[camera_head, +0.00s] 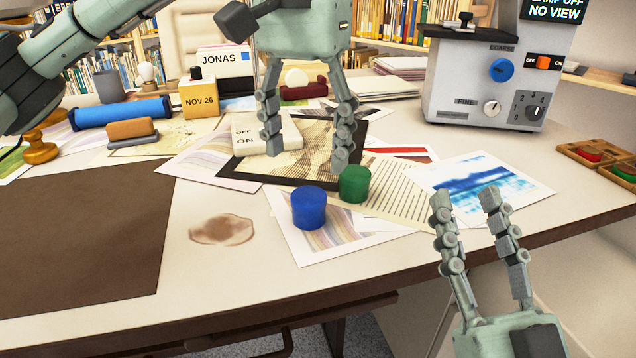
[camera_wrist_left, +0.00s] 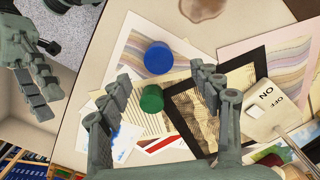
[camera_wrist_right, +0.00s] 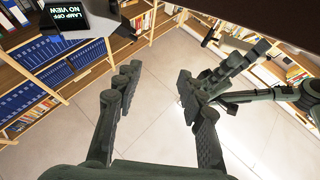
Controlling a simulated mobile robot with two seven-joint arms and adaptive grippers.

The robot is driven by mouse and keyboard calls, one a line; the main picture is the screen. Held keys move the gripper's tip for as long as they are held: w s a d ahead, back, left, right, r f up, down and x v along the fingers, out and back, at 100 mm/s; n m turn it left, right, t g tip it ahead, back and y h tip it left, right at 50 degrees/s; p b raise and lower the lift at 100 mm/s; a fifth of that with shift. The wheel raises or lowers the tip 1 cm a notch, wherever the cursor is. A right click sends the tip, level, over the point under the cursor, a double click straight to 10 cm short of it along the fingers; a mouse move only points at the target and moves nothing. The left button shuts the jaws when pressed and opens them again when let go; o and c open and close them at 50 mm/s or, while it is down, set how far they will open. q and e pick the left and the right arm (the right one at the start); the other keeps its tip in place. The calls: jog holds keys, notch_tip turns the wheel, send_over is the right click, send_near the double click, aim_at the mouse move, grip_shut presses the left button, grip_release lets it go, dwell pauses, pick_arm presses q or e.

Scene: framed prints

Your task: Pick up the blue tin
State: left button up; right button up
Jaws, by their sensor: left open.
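The blue tin (camera_head: 309,208) stands upright on a print near the front of the desk. It also shows in the left wrist view (camera_wrist_left: 158,58). A green tin (camera_head: 354,184) stands close behind it to the right, and shows in the left wrist view (camera_wrist_left: 152,98). My left gripper (camera_head: 307,150) is open and empty above the prints, behind both tins. In the left wrist view its fingers (camera_wrist_left: 160,95) stand apart with the green tin between them in the picture. My right gripper (camera_head: 466,195) is open and empty at the desk's front right edge; its fingers are apart in the right wrist view (camera_wrist_right: 157,85).
A switch box (camera_head: 268,133) marked OFF and ON lies near my left gripper. A grey machine (camera_head: 480,85) stands at the back right. A blue roll (camera_head: 120,112) and yellow date block (camera_head: 199,98) are at the back left. A brown mat (camera_head: 85,235) lies front left; bare desk surrounds a stain (camera_head: 222,230).

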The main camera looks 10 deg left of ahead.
aim_at(308, 195)
pick_arm(q)
jog(key=shift+w+f, duration=0.25)
jog(key=shift+f, duration=0.1)
jog(key=f, duration=0.2)
jog(key=f+b, duration=0.1)
jog(key=f, duration=0.4)
jog(key=shift+s+d, duration=0.1)
jog(key=shift+s, duration=0.15)
pick_arm(e)
jog(key=shift+s+d+r+t, duration=0.3)
jog(key=shift+s+r+t, duration=0.1)
jog(key=shift+r+t, duration=0.2)
jog(key=shift+s+d+r+t, duration=0.25)
jog(key=shift+s+r+t, duration=0.1)
jog(key=shift+r+t, duration=0.2)
pick_arm(q)
jog(key=c, duration=1.3)
jog(key=shift+r, duration=0.1)
